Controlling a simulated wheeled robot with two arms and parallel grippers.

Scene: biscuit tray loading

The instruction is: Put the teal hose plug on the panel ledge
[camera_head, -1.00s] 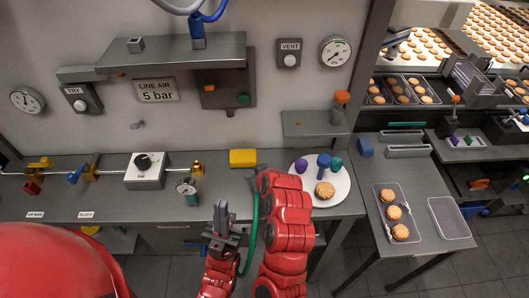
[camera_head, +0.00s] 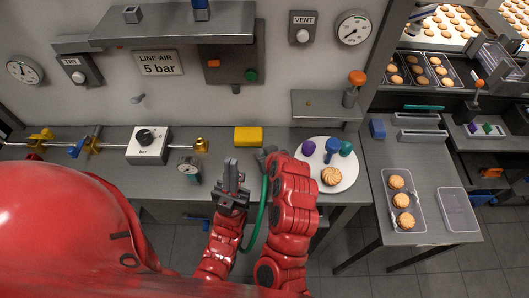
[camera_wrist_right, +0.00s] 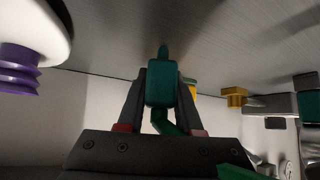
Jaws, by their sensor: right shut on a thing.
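My right gripper (camera_head: 268,156) is low over the counter, left of the white plate, its tips partly hidden by my wrist. In the right wrist view it (camera_wrist_right: 160,95) is shut on the teal hose plug (camera_wrist_right: 161,85), whose narrow tip points away from the hand. A green hose (camera_head: 258,220) hangs in a loop from that hand. A grey ledge (camera_head: 325,108) juts from the wall panel, above and right of this gripper. My left gripper (camera_head: 231,175) is empty at the counter's front edge, its fingers upright and close together.
The white plate (camera_head: 350,178) holds purple, blue and teal pieces and a biscuit. An orange-topped post (camera_head: 355,84) stands at the ledge's right end; the ledge's left part is mostly clear. A yellow block (camera_head: 249,137) lies behind my grippers. A larger shelf (camera_head: 175,25) is higher left.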

